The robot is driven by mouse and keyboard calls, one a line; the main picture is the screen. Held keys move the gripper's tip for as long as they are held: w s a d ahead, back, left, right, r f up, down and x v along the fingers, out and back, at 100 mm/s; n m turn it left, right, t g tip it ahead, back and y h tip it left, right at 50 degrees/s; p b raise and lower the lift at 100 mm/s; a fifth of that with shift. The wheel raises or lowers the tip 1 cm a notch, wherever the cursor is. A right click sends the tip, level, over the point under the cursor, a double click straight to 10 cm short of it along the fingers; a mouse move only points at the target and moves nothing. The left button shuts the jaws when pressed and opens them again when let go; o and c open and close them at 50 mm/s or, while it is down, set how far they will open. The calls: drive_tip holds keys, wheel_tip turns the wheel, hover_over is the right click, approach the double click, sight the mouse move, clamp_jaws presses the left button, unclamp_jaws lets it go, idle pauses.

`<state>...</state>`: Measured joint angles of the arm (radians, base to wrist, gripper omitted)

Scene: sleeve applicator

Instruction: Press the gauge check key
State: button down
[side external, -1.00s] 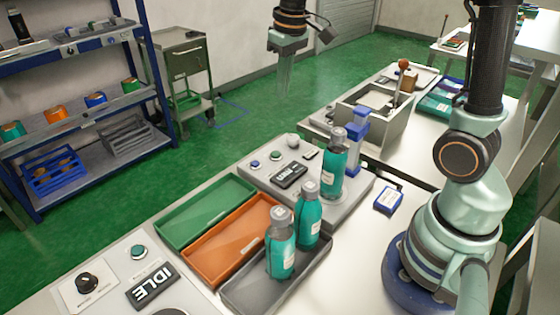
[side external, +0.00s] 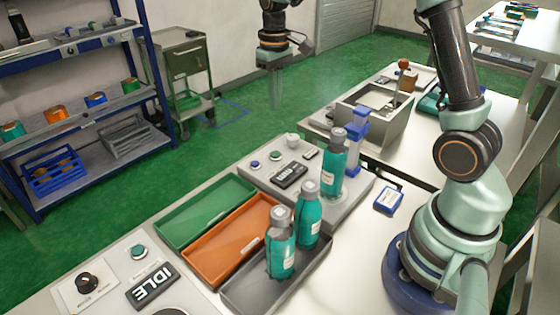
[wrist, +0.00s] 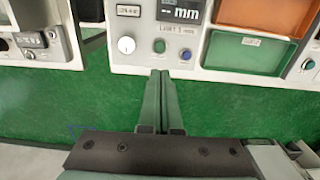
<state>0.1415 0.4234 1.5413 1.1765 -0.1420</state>
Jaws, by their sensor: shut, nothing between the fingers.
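The gauge station (side external: 345,207) is a grey box on the bench with a dark display (side external: 290,175) and small controls. In the wrist view, the display (wrist: 182,11) reads "mm". Below it are a white knob (wrist: 127,45), a green key (wrist: 161,45) and a blue key (wrist: 186,55); I cannot read which is the check key. The green key (side external: 275,155) and blue key (side external: 255,164) also show in the side view. My gripper (side external: 276,106) is shut and empty, in the air beyond the station's far edge. In the wrist view its fingertips (wrist: 160,73) point towards the keys, apart from them.
A teal bottle (side external: 333,170) stands on the station beside the keys. Green (side external: 205,212), orange (side external: 230,245) and grey (side external: 250,288) trays lie alongside; two teal bottles stand in the grey one. A blue box (side external: 388,200) lies on the bench. Space around my gripper is clear.

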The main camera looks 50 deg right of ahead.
sight(277, 154)
wheel_tip(277, 154, down, 14)
drive_tip(key=shift+r, duration=0.2)
idle(0.4)
drive_tip(key=shift+s+f, duration=0.15)
drive_tip(key=shift+f, duration=0.9)
wheel_tip(277, 154, up, 15)
drive_tip(key=shift+w, duration=0.4)
